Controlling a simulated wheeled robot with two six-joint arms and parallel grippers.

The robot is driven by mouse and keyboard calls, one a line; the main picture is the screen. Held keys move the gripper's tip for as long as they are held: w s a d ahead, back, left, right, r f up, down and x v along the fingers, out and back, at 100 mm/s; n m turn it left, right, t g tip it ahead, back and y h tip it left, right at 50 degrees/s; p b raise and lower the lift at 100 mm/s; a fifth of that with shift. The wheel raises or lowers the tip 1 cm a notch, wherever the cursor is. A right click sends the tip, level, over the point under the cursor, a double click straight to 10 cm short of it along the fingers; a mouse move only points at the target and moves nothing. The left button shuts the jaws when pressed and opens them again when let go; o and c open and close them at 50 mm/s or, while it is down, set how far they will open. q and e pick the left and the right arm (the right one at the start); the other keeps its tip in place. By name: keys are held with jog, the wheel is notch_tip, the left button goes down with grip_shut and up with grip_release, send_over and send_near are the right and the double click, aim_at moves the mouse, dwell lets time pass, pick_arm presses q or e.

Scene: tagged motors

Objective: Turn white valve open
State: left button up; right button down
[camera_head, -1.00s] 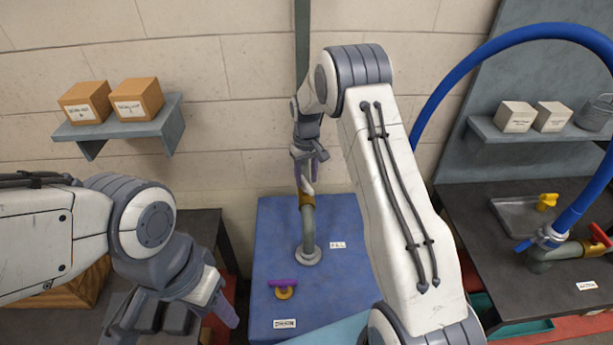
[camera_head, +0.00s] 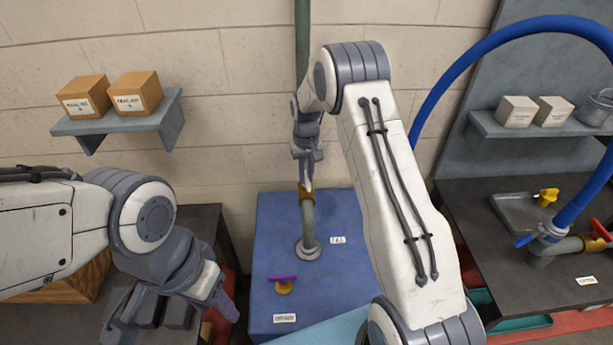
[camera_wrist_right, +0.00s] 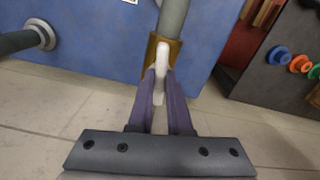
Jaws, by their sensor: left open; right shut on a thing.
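The white valve handle (camera_wrist_right: 161,72) sits on a brass valve body (camera_wrist_right: 173,56) on a grey-green pipe (camera_wrist_right: 175,18). In the right wrist view the handle points toward my gripper, roughly in line with the pipe. My left gripper (camera_head: 226,300) is open and empty at lower left.
A purple-handled valve (camera_head: 283,283) is on the blue bench top. A blue hose (camera_head: 440,80) and a red-handled valve (camera_head: 600,232) are at the right. Two boxes stand on a wall shelf (camera_head: 125,122) at left. Dark tables flank the bench.

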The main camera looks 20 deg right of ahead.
aim_at(306, 177)
jog(key=shift+m, duration=1.1)
jog(key=shift+r, duration=0.1)
jog(key=c, duration=0.8)
grip_release()
jog(key=shift+c, duration=0.2)
notch_tip(306, 177, up, 10)
jog(key=b, duration=0.3)
jog(key=shift+r, duration=0.2)
